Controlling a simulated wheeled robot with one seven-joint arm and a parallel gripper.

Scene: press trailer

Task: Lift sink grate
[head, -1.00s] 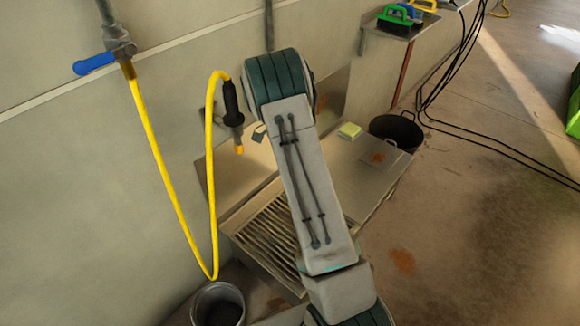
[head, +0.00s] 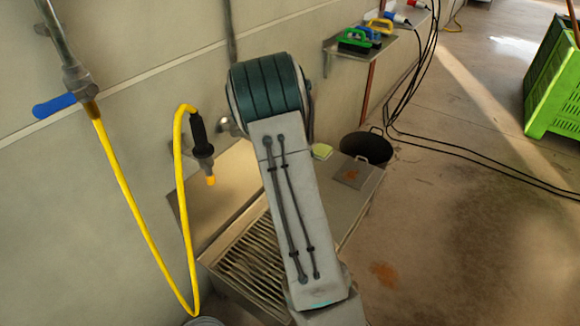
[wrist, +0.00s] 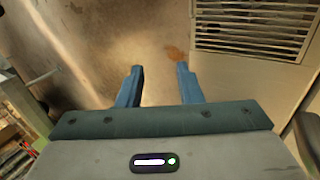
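The sink grate (head: 255,262) is a slatted metal panel lying in the metal sink unit, partly hidden behind my arm in the head view. In the wrist view a pale slatted panel, which looks like the grate (wrist: 254,27), shows at the upper right. My gripper (wrist: 157,72) shows in the wrist view with its two blue fingers apart and nothing between them. It is to the left of the slatted panel and apart from it. In the head view my gripper is hidden.
A yellow hose with a black spray handle (head: 200,136) hangs on the wall left of my arm. A yellow-green sponge (head: 322,151) lies on the sink's right side. A black bucket (head: 366,149) stands behind. Black cables cross the floor at right, near a green crate (head: 553,85).

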